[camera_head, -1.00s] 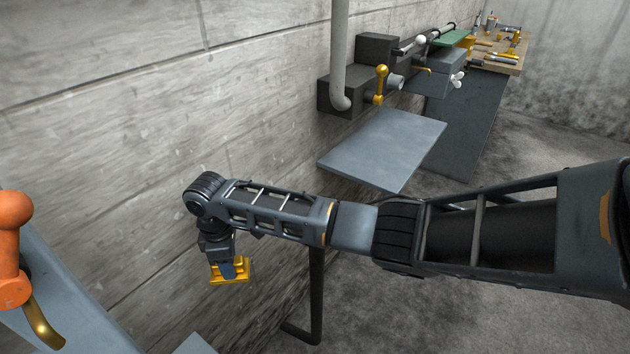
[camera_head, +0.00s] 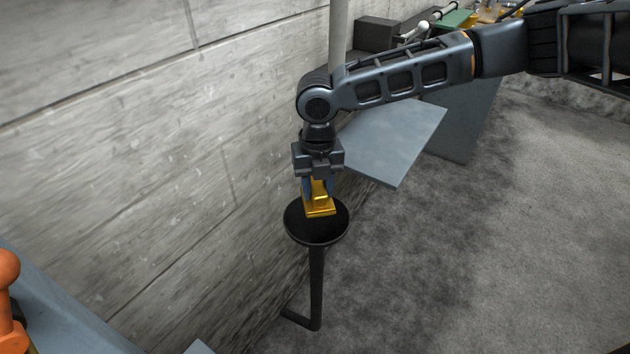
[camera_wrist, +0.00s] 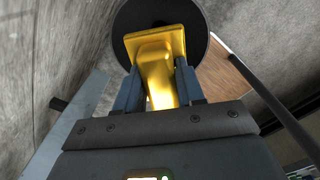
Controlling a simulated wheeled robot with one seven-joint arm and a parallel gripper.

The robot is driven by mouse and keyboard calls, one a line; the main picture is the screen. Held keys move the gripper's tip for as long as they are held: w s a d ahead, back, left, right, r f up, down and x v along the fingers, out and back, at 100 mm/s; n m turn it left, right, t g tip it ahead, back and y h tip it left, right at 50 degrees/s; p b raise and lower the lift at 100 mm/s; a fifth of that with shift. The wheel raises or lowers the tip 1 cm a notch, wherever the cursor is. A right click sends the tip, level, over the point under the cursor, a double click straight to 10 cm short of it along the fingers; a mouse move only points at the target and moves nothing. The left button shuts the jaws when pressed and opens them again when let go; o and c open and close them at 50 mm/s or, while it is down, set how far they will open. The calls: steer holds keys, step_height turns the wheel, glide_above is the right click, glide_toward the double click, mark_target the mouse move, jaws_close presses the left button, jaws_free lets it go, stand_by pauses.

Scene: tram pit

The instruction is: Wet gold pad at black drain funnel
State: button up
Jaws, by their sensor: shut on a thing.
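The gold pad (camera_head: 319,207) is in my gripper (camera_head: 318,189), whose two blue-grey fingers are shut on it. The pad points down at the black drain funnel (camera_head: 331,232), a round black dish on a bent black pipe by the wall. In the head view the pad appears over the funnel's back part; I cannot tell whether it touches. In the wrist view the gold pad (camera_wrist: 155,62) sits between the fingers, with the black funnel (camera_wrist: 196,18) behind it, partly hidden by the pad.
A grey shelf (camera_head: 398,145) juts from the wall behind the funnel. An orange handle (camera_head: 8,300) stands at the lower left by a grey surface (camera_head: 50,305). The concrete wall (camera_head: 150,150) runs close on the left. The floor (camera_head: 490,260) on the right is clear.

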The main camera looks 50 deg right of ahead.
steer(key=b, duration=0.5)
glide_above(317, 221)
steer(key=shift+f, duration=3)
steer(key=shift+f, duration=0.7)
step_height(317, 221, up, 7)
steer(key=p, duration=0.6)
steer(key=shift+r, duration=0.15)
stand_by(0.8)
